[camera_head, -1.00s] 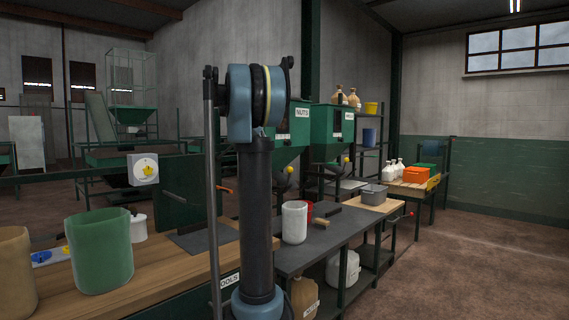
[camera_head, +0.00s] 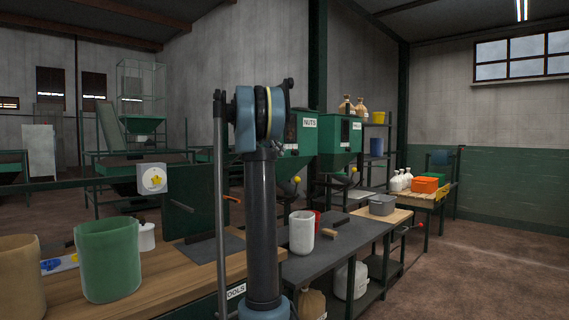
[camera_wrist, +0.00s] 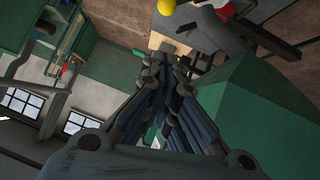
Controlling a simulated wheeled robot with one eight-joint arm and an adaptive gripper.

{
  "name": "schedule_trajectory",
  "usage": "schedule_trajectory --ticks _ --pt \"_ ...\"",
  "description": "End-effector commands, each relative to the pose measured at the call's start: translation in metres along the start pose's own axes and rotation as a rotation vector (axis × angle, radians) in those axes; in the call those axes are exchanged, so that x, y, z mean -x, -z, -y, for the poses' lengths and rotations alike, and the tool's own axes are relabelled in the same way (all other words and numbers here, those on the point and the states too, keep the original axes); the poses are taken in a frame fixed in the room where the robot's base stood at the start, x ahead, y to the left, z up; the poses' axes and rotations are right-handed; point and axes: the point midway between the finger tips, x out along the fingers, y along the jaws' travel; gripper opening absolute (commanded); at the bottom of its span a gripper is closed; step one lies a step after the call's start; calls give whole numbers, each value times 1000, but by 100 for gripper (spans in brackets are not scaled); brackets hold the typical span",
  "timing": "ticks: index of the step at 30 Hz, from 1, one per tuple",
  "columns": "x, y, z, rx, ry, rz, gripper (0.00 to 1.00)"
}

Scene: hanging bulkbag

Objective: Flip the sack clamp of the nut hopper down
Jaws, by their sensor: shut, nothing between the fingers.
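The green nut hopper (camera_head: 305,138), labelled NUTS, stands behind the dark bench, partly hidden by my arm. A lever with a yellow ball knob (camera_head: 297,180) shows below it; I cannot tell whether this is the sack clamp. In the wrist view a green sloped surface, probably a hopper (camera_wrist: 255,110), fills the right side. A yellow ball (camera_wrist: 166,6) shows at the top edge, beyond the fingertips. My gripper (camera_wrist: 165,62) is shut and empty, apart from the ball. It is hidden in the head view.
A second green hopper (camera_head: 340,140) stands to the right. The dark bench (camera_head: 345,237) holds a white container (camera_head: 301,232), a red cup and a grey bin (camera_head: 382,205). A green bucket (camera_head: 108,262) stands on the wooden bench at left. The floor at right is clear.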

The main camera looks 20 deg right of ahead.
Motion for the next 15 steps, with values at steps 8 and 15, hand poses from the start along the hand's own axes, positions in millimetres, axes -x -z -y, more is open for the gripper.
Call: schedule_trajectory --ticks 8,15 --pt "-45 0 -1 -2 -2 1 0" --pt "-87 0 -1 -1 -2 0 0"
